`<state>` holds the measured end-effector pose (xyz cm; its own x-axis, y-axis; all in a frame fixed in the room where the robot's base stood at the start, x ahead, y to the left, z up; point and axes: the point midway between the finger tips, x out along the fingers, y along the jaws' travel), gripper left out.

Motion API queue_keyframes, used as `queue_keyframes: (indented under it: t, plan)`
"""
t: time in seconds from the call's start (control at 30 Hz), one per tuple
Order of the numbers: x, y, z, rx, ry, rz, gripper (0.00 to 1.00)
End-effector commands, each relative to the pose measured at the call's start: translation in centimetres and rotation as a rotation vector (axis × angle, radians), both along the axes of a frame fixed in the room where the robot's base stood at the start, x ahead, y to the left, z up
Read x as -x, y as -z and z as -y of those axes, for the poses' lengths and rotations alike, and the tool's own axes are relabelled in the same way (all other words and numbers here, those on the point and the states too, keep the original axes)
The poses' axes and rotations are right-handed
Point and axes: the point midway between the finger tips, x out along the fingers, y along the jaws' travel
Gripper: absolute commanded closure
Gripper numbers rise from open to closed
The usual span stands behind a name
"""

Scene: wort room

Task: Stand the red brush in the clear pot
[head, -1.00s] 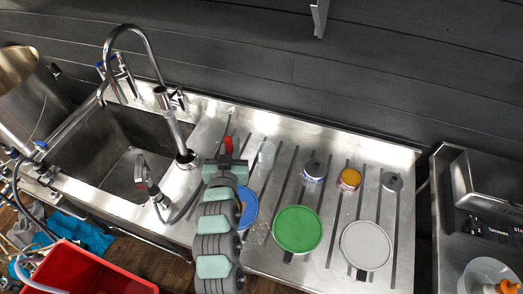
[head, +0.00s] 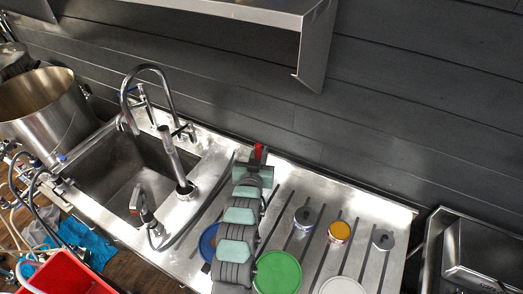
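The red brush (head: 259,151) shows only as a small red piece just beyond the end of my gripper (head: 257,165). It keeps its place against the gripper as the arm moves, so the gripper appears shut on it. The fingers themselves are hidden behind the wrist. The two are over the back left part of the steel drainboard (head: 372,262). I cannot make out the clear pot now; my arm covers the area where clear items showed earlier.
A blue disc (head: 208,241), a green disc (head: 278,272) and a white disc (head: 342,286) lie near the front. A blue-labelled can (head: 304,217), a yellow-orange tub (head: 339,232) and a grey item (head: 383,240) stand right. The sink (head: 125,170) and its tap (head: 148,72) are left.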

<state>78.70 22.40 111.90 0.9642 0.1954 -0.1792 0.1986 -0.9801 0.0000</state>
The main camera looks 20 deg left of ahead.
Motion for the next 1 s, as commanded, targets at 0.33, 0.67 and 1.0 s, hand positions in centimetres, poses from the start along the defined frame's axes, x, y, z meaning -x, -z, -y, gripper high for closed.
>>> queue_keyframes:
  t: [0.33, 0.67, 1.0]
  plan:
    - [0.0, 3.0, 0.1, 0.002, 0.002, -0.002, 1.00]
    - [0.0, 5.6, 0.1, -0.001, 0.001, 0.002, 1.00]
    - [0.0, 8.5, 0.0, 0.000, 0.001, -0.002, 1.00]
